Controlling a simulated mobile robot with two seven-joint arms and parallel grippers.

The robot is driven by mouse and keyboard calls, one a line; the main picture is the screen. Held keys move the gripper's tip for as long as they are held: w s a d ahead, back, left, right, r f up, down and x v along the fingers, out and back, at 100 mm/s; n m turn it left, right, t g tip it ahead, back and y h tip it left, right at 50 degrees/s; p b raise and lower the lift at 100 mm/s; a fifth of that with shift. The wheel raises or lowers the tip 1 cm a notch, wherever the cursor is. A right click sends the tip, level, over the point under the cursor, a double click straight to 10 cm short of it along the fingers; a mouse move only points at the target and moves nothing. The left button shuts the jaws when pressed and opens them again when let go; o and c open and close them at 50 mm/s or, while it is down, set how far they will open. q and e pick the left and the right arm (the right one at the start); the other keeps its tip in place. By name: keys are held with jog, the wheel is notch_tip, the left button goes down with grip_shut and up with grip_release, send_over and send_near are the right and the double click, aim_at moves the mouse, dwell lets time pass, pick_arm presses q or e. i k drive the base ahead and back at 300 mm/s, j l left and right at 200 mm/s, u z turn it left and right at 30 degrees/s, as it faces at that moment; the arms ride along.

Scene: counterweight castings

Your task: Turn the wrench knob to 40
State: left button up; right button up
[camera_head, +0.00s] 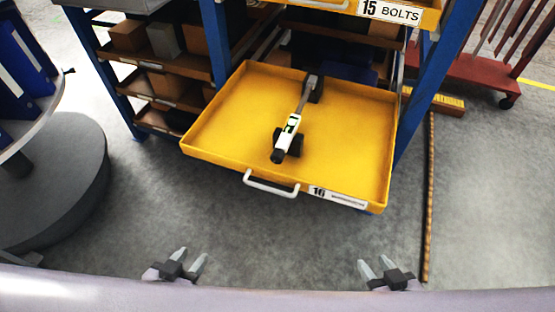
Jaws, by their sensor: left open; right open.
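The wrench (301,108) lies in the pulled-out yellow drawer (225,118). It has a grey shaft, a white body with a small dark display, and a black knob end (278,156) towards me. Dark supports sit under it at the far end and near the white body. The number on the knob is too small to read. My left gripper (190,253) is open and empty, low in the picture, in front of the drawer and apart from it. My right gripper (375,261) is open and empty, also in front of the drawer and to the right, apart from the wrench.
The drawer has a white handle (271,184) and a label reading 16. Blue rack posts (213,40) stand at the back, with another drawer (325,3) above. A round grey base (70,170) stands left, a long rod (428,200) right. Floor in front is clear.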

aim_at(278, 155)
jog(key=k+z, duration=0.2)
jog(key=k, duration=0.4)
jog(key=z, duration=2.5)
jog(key=k+j+z, duration=0.1)
jog(key=j, duration=0.2)
jog(key=k+j+z, duration=0.15)
jog(key=j, duration=0.15)
jog(key=k+j, duration=0.15)
jog(key=j, duration=0.2)
jog(key=k+j, duration=0.2)
jog(key=j, duration=0.15)
jog(key=k+j, duration=0.15)
jog(key=j, duration=0.25)
jog(key=k+j, duration=0.15)
jog(key=j, duration=0.2)
jog(key=k+j, duration=0.15)
jog(key=j, duration=0.2)
jog(key=k+j, duration=0.2)
jog(key=j, duration=0.15)
jog(key=k+j, duration=0.15)
jog(key=j, duration=0.2)
